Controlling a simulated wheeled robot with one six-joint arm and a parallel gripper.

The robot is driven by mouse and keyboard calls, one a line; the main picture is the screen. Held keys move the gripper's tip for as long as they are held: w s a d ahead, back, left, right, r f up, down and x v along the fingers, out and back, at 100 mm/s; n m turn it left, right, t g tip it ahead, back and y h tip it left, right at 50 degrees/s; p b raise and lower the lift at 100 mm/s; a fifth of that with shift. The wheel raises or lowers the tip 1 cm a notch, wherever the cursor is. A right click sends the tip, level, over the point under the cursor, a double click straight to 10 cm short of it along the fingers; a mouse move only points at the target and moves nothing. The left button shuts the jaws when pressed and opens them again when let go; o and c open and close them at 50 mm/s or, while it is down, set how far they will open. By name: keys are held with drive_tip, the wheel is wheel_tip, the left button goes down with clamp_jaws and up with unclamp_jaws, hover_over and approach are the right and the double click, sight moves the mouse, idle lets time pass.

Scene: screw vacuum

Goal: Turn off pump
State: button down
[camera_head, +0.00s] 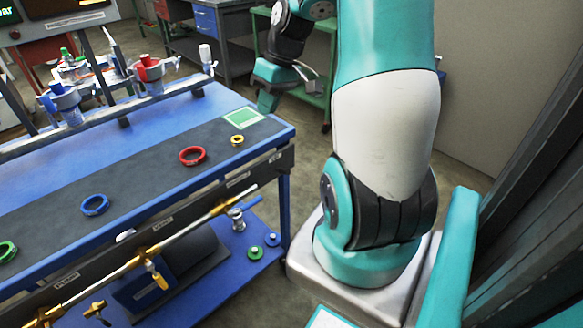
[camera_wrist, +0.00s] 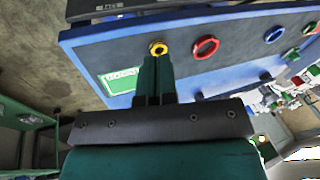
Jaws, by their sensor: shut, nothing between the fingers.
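A dark box with a blue front (camera_head: 143,289) stands on the lower shelf of the blue bench, partly hidden by a brass pipe; it may be the pump, but I cannot tell. No switch on it can be made out. My gripper (camera_head: 267,104) is beyond the bench's right end in the head view, near the green label. In the wrist view my gripper (camera_wrist: 155,60) has its dark green fingers together, empty. Their tips appear just below a yellow ring (camera_wrist: 158,48) in the picture; whether they touch it is unclear.
Red (camera_head: 192,156), blue (camera_head: 95,205) and green (camera_head: 7,250) rings lie along the bench's grey strip (camera_head: 140,177). Glassware on a rail (camera_head: 105,104) stands behind. A brass pipe (camera_head: 150,254) with valves runs along the front. A control box (camera_head: 55,27) is at top left.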

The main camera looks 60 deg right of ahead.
drive_tip(key=s+d+f+m, duration=0.1)
drive_tip(key=s+d+f, duration=0.1)
drive_tip(key=d, duration=0.3)
drive_tip(key=s+d+f+m+b, duration=0.1)
drive_tip(key=s+d+f, duration=0.2)
drive_tip(key=d, duration=0.2)
drive_tip(key=shift+s+d+f+t, duration=0.25)
drive_tip(key=shift+d+f+t, duration=0.05)
drive_tip(key=b, duration=0.1)
approach(284, 172)
drive_tip(key=w+d+f, duration=0.2)
drive_tip(key=d+f, duration=0.1)
drive_tip(key=f, duration=0.1)
drive_tip(key=a+f, duration=0.2)
drive_tip(key=a, duration=0.1)
